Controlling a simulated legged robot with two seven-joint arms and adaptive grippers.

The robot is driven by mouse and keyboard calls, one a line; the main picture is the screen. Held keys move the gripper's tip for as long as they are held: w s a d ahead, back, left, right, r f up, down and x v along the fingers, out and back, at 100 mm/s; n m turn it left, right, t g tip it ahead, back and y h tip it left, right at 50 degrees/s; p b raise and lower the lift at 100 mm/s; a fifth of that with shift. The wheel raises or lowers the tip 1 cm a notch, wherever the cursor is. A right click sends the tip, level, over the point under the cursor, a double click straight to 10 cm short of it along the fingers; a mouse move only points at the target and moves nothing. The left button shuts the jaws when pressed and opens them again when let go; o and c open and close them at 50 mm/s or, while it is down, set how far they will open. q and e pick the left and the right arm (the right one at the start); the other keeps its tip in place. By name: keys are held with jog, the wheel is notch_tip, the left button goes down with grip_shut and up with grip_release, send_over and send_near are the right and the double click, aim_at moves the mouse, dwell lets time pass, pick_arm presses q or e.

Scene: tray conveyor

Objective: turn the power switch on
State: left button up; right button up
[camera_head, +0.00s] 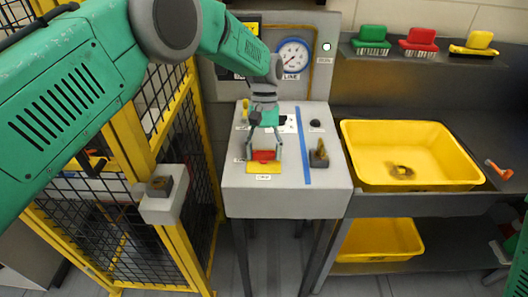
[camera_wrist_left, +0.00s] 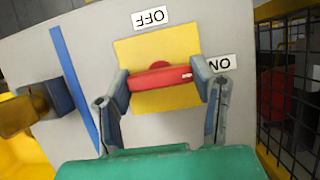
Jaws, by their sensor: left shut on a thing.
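The power switch is a red rotary handle (camera_head: 264,156) on a yellow plate (camera_head: 264,168) on the grey console top. In the left wrist view the red handle (camera_wrist_left: 160,78) lies nearly crosswise, its white-marked end at right toward the ON label (camera_wrist_left: 222,64). The OFF label (camera_wrist_left: 150,18) is at the plate's upper edge in that view. My left gripper (camera_head: 264,152) points down over the switch; in the wrist view its fingers (camera_wrist_left: 160,88) are shut on the handle's two ends. My right gripper is not in view.
A blue strip (camera_head: 302,145) divides the console top; a small dark block with a brownish part (camera_head: 319,154) stands right of it. A round gauge (camera_head: 293,55) is behind. Yellow-framed mesh fencing (camera_head: 203,130) is close at left. A yellow tub (camera_head: 410,150) is at right.

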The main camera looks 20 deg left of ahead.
pick_arm(q)
jog(key=shift+d, duration=0.1)
jog(key=o, duration=1.2)
jog(key=shift+s+r, duration=0.1)
jog(key=shift+c, duration=0.2)
jog(key=v, duration=1.2)
